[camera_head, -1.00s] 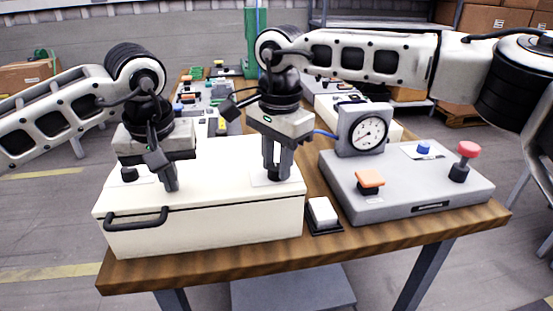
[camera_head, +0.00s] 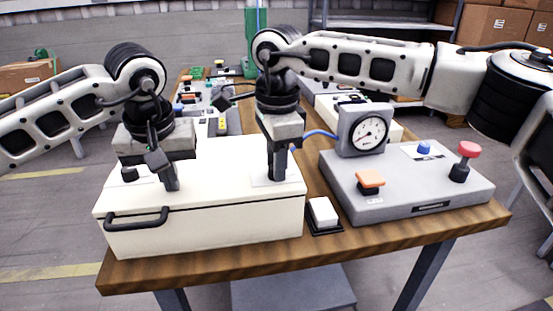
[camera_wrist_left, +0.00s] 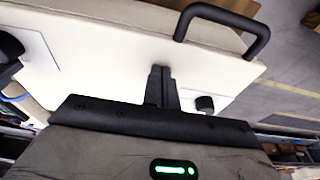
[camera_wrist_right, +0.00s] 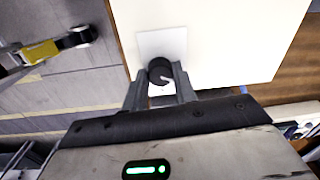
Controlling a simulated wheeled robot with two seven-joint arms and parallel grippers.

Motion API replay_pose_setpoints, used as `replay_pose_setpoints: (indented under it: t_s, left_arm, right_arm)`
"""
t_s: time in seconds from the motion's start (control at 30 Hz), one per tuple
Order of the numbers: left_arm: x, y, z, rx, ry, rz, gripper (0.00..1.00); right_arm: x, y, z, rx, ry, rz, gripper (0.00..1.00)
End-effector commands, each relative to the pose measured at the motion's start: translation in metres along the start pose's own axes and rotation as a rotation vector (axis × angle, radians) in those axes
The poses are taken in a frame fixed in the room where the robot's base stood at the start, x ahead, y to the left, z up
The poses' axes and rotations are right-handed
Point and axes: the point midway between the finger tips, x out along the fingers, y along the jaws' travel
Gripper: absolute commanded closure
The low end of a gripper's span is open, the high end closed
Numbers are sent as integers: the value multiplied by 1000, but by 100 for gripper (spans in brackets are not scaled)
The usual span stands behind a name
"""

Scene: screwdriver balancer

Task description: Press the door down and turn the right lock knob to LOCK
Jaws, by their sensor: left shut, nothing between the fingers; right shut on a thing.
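The cream door (camera_head: 220,185) is the lid of a box and looks closed. My left gripper (camera_head: 172,189) is shut and empty, its fingertips at the door's top, between the left lock knob (camera_head: 129,174) and the black handle (camera_head: 136,218). In the left wrist view the fingers (camera_wrist_left: 160,70) point down at the door (camera_wrist_left: 130,65), beside the left knob (camera_wrist_left: 205,103). My right gripper (camera_head: 278,178) is shut on the right lock knob (camera_wrist_right: 160,70), black with a pale mark, over a light plate (camera_wrist_right: 163,45). Lettering is not readable.
A white rocker switch (camera_head: 323,212) sits between box and console. Several items lie farther back on the table (camera_head: 275,258).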

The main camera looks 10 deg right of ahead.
Motion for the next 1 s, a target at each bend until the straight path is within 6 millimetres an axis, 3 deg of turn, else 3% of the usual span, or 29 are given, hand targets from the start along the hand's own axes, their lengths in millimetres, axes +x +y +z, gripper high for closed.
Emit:
replay_pose_setpoints:
  t_s: [1.0]
  left_arm:
    - [6, -1, 1, -1, -7, -5, 100]
  right_arm:
    - [0, 1, 2, 918, 49, 8, 95]
